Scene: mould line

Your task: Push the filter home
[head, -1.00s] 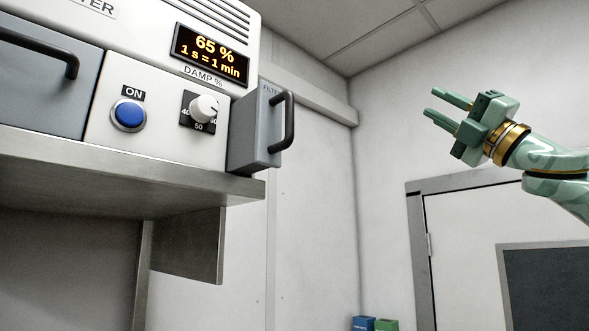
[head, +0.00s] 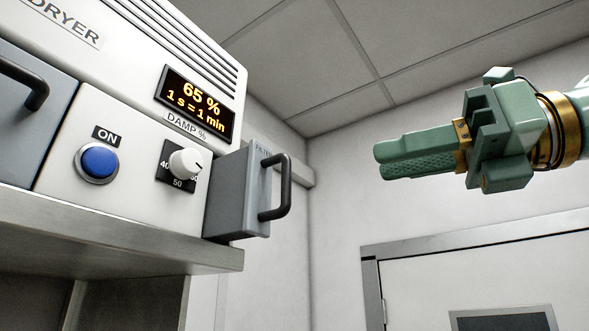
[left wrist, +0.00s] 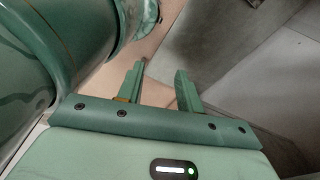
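The filter (head: 228,195) is a grey drawer-like block with a black bar handle (head: 287,190) at the right end of the dryer (head: 125,120). It stands out from the dryer's side. My right gripper (head: 378,160) is to the right of the handle, apart from it, with its fingers together and pointing left towards the filter. Nothing shows between them. My left gripper (left wrist: 157,78) shows only in the left wrist view, with its fingers apart and nothing between them.
The dryer has a lit display reading 65 % (head: 199,104), a blue ON button (head: 98,162) and a white damp knob (head: 187,163). It stands on a metal shelf (head: 120,245). A framed door (head: 480,275) is at the lower right. The space between handle and right gripper is clear.

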